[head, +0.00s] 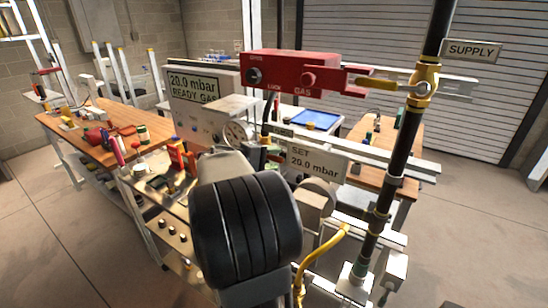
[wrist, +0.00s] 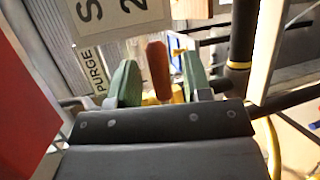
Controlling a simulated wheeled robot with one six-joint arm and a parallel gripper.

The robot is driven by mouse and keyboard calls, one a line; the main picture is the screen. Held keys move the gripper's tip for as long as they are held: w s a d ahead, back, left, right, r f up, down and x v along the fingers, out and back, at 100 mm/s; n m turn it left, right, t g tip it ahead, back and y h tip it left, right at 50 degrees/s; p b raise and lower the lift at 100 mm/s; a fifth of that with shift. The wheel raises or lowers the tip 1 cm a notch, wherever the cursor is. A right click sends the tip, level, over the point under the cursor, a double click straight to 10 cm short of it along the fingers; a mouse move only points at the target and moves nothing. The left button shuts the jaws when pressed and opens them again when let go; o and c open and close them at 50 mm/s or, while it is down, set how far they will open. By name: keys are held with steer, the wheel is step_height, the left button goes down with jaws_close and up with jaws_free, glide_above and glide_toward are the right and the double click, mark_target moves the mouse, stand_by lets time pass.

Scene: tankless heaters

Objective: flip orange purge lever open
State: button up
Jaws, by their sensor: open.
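The orange purge lever (wrist: 158,68) shows in the wrist view as an upright orange-brown handle. My gripper (wrist: 161,80) is open, with one green-padded finger on each side of the lever. Gaps show between the lever and both pads, so I see no grip on it. In the head view my dark arm covers most of the gripper and the lever's lower part.
A SET 20.0 mbar sign (head: 318,162) is close beside the gripper. A red GAS box (head: 300,72) and a yellow-handled valve on a black supply pipe (head: 405,150) stand nearby. A yellow hose (head: 322,255) runs below. A wooden bench (head: 85,125) is at left.

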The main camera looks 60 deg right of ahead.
steer(key=shift+s+d+f, duration=0.15)
steer(key=shift+d, duration=0.2)
steer(key=shift+c, duration=0.4)
jaws_close()
